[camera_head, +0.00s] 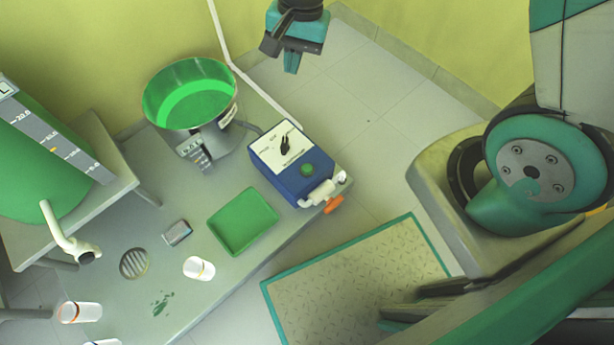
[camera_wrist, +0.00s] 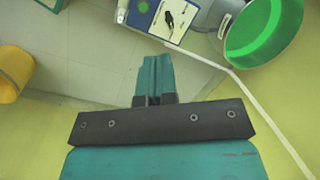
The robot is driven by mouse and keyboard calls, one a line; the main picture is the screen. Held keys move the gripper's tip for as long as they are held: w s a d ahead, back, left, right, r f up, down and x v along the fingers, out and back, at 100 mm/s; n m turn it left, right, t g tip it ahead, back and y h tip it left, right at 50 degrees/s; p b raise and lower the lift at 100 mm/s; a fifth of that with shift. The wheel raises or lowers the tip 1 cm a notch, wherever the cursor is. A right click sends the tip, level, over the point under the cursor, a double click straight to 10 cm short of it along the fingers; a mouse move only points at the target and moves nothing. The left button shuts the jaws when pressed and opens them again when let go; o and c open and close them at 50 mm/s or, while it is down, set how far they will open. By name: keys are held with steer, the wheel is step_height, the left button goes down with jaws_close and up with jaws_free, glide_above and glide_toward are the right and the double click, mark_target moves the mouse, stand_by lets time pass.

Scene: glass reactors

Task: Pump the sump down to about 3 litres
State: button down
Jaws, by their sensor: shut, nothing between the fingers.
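My gripper (camera_head: 291,66) is shut and empty, pointing down in the air behind the pump box. In the wrist view its closed fingers (camera_wrist: 154,72) show at the middle. The blue pump box (camera_head: 276,176) has a white top face with a black knob (camera_head: 284,140) and a green button (camera_head: 307,170). A steel pot (camera_head: 228,112), which looks like the sump, holds green liquid (camera_head: 195,103); a hose seems to join it to the box. Small plates with marks on its front are too small to read. Pot (camera_wrist: 228,38) and box (camera_wrist: 168,20) also show in the wrist view.
A large green tank (camera_head: 30,160) with a litre scale and white spout (camera_head: 66,236) stands left. The grey bench (camera_head: 200,302) bears a green tray (camera_head: 243,221), a small grey device (camera_head: 177,233) and white containers (camera_head: 199,268). An orange handle (camera_head: 333,205) sticks out beside the box.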

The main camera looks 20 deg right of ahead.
mark_target(307, 167)
steer(key=w+d+f+m+b, duration=0.1)
steer(key=f+b, duration=0.4)
steer(key=f, duration=1)
steer(key=w+d+f+m+h+b, duration=0.1)
steer(key=d+f+m+b, duration=0.2)
steer(key=f, duration=1.2)
steer(key=m+b, duration=0.2)
steer(key=m, duration=0.1)
steer(key=shift+w+g+h, duration=0.3)
steer(key=f+b, duration=0.2)
steer(key=f, duration=0.2)
steer(key=s+f+b, duration=0.1)
steer(key=f+b, duration=0.2)
steer(key=f, duration=0.2)
steer(key=f+b, duration=0.2)
steer(key=f, duration=0.2)
steer(key=shift+s+a+f, duration=0.2)
steer(key=shift+a+f, duration=0.15)
steer(key=shift+f, duration=0.05)
